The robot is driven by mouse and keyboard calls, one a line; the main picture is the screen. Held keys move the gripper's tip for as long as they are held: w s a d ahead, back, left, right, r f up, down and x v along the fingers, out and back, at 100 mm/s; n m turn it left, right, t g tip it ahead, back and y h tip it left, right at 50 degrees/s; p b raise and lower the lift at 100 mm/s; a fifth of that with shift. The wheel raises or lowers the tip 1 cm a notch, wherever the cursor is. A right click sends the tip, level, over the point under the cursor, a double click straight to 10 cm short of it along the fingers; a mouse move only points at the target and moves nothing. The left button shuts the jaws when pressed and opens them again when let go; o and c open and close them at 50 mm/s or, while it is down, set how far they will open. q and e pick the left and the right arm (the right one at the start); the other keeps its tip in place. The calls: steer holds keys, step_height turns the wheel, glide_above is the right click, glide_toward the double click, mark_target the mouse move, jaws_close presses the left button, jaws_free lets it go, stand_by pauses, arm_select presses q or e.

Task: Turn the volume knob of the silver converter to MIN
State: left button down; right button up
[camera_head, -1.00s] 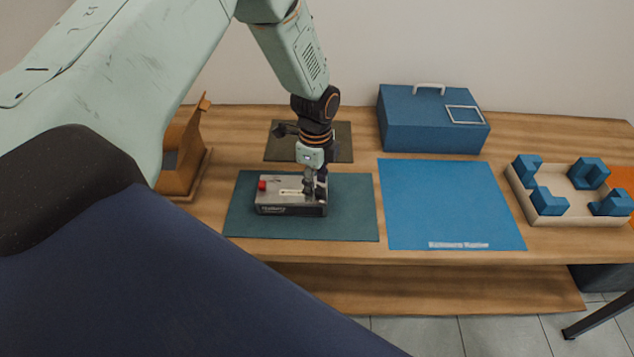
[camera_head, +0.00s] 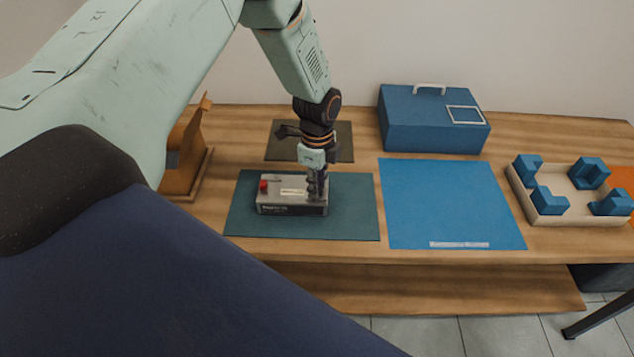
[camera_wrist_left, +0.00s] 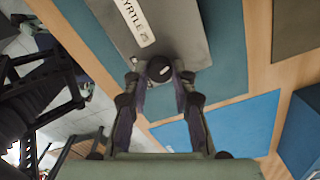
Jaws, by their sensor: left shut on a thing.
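The silver converter (camera_head: 283,192) lies on a dark green mat (camera_head: 350,210) on the wooden table, with a red button (camera_head: 263,184) at its left end. Its label strip also shows in the left wrist view (camera_wrist_left: 139,30). The black volume knob (camera_wrist_left: 159,68) sits near the converter's edge between my left fingertips. My left gripper (camera_head: 317,188) points down over the right end of the converter and is shut on the knob; in the left wrist view its fingers (camera_wrist_left: 160,80) flank the knob on both sides. The knob's marking is too small to read. My right gripper is not in view.
A blue mat (camera_head: 450,205) lies to the right, with a blue toolbox (camera_head: 430,125) behind it. A tray (camera_head: 567,218) with several blue blocks is at far right. A brown wooden stand (camera_head: 185,155) is left, and a dark mat (camera_head: 345,142) lies behind the converter.

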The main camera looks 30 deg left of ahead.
arm_select(q)
steer(key=shift+n, duration=0.3)
steer(key=n+p, duration=0.1)
steer(key=n, duration=0.2)
steer(key=shift+n+p, duration=0.3)
steer(key=shift+n, duration=0.1)
steer(key=n+p, duration=0.1)
steer(key=n, duration=0.4)
steer(key=shift+p, duration=0.35)
steer(key=n+p, duration=0.1)
steer(key=n, duration=0.4)
steer(key=shift+s+n+p, duration=0.1)
steer(key=shift+n+p, duration=0.3)
steer(key=n+p, duration=0.1)
steer(key=n, duration=0.3)
steer(key=shift+s+f+n, duration=0.1)
steer(key=shift+n, duration=0.5)
steer(key=c, duration=1.5)
jaws_free()
steer(key=o, duration=0.4)
